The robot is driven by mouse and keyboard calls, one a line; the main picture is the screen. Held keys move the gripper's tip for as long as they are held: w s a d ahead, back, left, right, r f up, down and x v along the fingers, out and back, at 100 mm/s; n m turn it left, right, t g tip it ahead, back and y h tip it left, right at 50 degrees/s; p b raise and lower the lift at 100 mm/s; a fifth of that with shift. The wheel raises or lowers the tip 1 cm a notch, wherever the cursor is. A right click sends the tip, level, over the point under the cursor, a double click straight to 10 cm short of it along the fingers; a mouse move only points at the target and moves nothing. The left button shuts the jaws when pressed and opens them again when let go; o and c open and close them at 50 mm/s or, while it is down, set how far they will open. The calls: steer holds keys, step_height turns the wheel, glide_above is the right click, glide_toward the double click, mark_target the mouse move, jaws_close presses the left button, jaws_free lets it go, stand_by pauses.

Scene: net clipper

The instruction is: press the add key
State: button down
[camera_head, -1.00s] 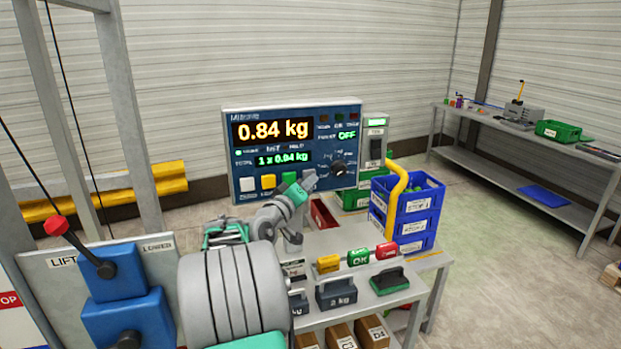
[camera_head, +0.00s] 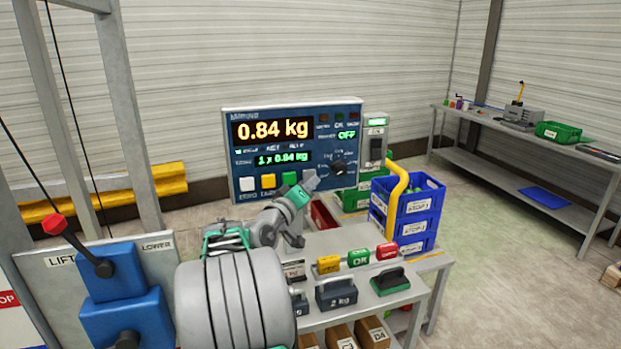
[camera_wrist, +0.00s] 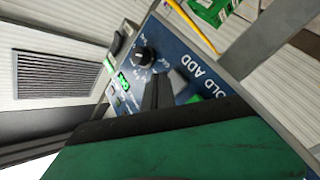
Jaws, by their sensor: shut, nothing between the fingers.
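The weighing panel (camera_head: 232,155) stands upright and reads 0.84 kg, with 1 x 0.84 kg below. Its key row has a white key (camera_head: 248,184), a yellow key (camera_head: 268,181) and a green key (camera_head: 289,178), with a grey key at the right end. In the wrist view, the grey add key (camera_wrist: 181,84) is beside the ADD lettering, right of the dark fingers. My gripper (camera_head: 309,182) is shut and empty at the right end of the row; it also shows in the wrist view (camera_wrist: 158,80). Whether it touches the key I cannot tell.
A dial (camera_head: 339,167) is on the panel right of the keys. A yellow curved pipe (camera_head: 396,190) and blue crates (camera_head: 417,222) stand further right.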

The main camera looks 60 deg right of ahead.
steer(key=s+a+b, duration=0.1)
steer(key=s+a, duration=0.2)
steer(key=shift+s+a, duration=0.3)
stand_by(0.7)
